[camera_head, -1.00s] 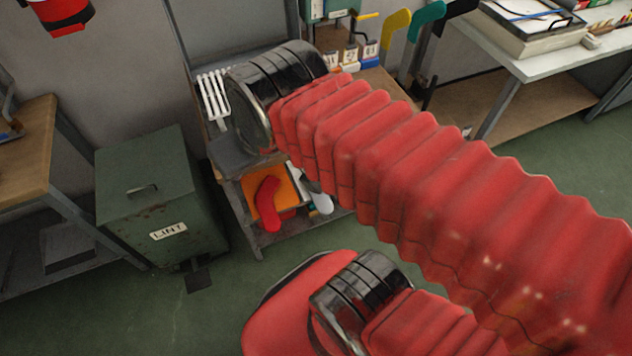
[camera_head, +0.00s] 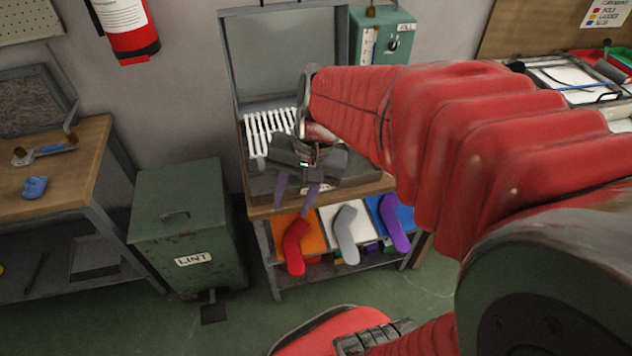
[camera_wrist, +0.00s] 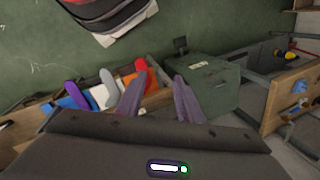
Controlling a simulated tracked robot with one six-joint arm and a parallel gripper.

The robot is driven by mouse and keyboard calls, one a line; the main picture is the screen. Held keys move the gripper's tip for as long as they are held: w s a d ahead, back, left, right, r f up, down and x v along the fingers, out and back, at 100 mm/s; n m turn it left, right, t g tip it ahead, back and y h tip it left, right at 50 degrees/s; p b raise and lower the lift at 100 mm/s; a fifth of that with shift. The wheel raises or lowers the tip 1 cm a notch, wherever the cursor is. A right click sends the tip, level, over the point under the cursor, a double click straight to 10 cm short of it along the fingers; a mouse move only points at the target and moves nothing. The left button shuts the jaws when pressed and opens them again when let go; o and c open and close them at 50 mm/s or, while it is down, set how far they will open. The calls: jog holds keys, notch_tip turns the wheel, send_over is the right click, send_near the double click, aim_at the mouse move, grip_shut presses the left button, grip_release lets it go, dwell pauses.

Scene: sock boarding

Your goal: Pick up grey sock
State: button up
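A grey sock shape (camera_head: 346,235) lies against a white panel low at the front of the press bench, between a red sock shape (camera_head: 295,247) on orange and a purple one (camera_head: 395,222) on blue. In the wrist view the grey one (camera_wrist: 108,83) shows left of my fingers, with the red one (camera_wrist: 141,72) nearer them. I cannot tell whether these are loose socks or flat markers. My gripper (camera_head: 294,204) is open, its two purple-grey fingers apart with nothing between them. It hangs over the bench's front edge, above the red shape; its fingers also show in the wrist view (camera_wrist: 158,92).
A green lint bin (camera_head: 185,225) stands left of the press bench (camera_head: 375,187). A white rack (camera_head: 268,130) is behind my gripper. A crumpled blue cloth (camera_head: 35,187) lies on the left wooden bench. Green floor is free in front.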

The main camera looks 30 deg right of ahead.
jog(key=w+d+f+m+t+y, duration=0.2)
jog(key=d+f+m+y, duration=0.3)
jog(key=d+f+m, duration=0.55)
jog(key=w+d+f+m+t+y, duration=0.2)
jog(key=w+d+f+m+y, duration=0.15)
jog(key=d+f+m, duration=0.7)
jog(key=s+d+f+m+t+h, duration=0.1)
jog(key=s+f+m+t+h, duration=0.2)
jog(key=f+m, duration=0.5)
jog(key=s+d+f+m+t+h, duration=0.1)
jog(key=s+f+m+t+h, duration=0.2)
jog(key=f, duration=1)
jog(key=s+d+f+m+t+h, duration=0.2)
jog(key=s+f+m+t, duration=0.4)
jog(key=f+m, duration=0.5)
jog(key=shift+s+f+m+h, duration=0.35)
jog(key=shift+s+m+h, duration=0.2)
jog(key=shift+s+m, duration=0.3)
jog(key=shift+a, duration=0.1)
jog(key=w, duration=0.8)
jog(key=shift+w+a, duration=0.25)
jog(key=shift+a, duration=0.2)
